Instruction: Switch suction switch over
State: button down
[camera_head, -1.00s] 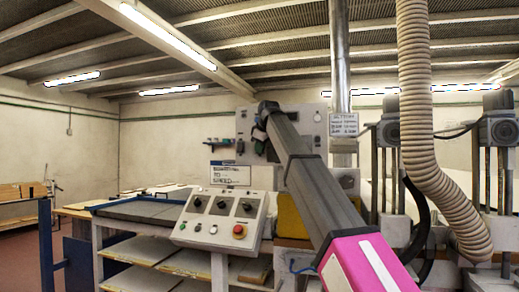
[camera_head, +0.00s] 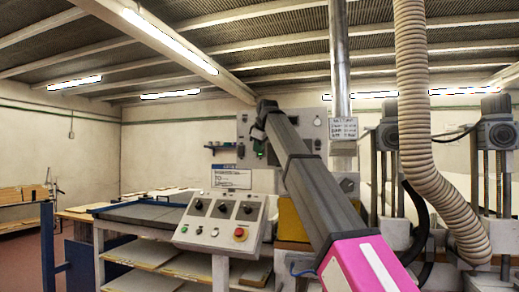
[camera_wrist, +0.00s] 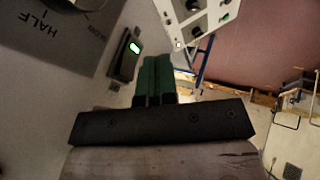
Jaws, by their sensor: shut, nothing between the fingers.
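My gripper (camera_wrist: 158,60) has green fingers, closed together and empty in the wrist view. Just left of the fingertips is a black rocker switch (camera_wrist: 125,62) with a lit green window, set in a grey panel (camera_wrist: 75,110). The fingertips look close beside it; I cannot tell whether they touch. No name for this switch can be read. At the top left of the wrist view is part of a dark knob with the word HALF beside it. In the head view my gripper (camera_head: 259,147) is small, in front of the upright grey panel (camera_head: 312,110), and my arm hides much of that panel.
A sloped control box (camera_head: 208,237) with several black knobs and a red button on yellow stands in front of the panel; it also shows in the wrist view (camera_wrist: 183,18). A ribbed hose (camera_head: 412,110) hangs at the right. Floor at far left is open.

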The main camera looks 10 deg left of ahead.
jog(key=s+f+v, duration=0.1)
jog(key=s+v, duration=0.1)
jog(key=v, duration=0.8)
jog(key=shift+s+r, duration=0.15)
jog(key=shift+s, duration=0.15)
jog(key=shift+a, duration=0.15)
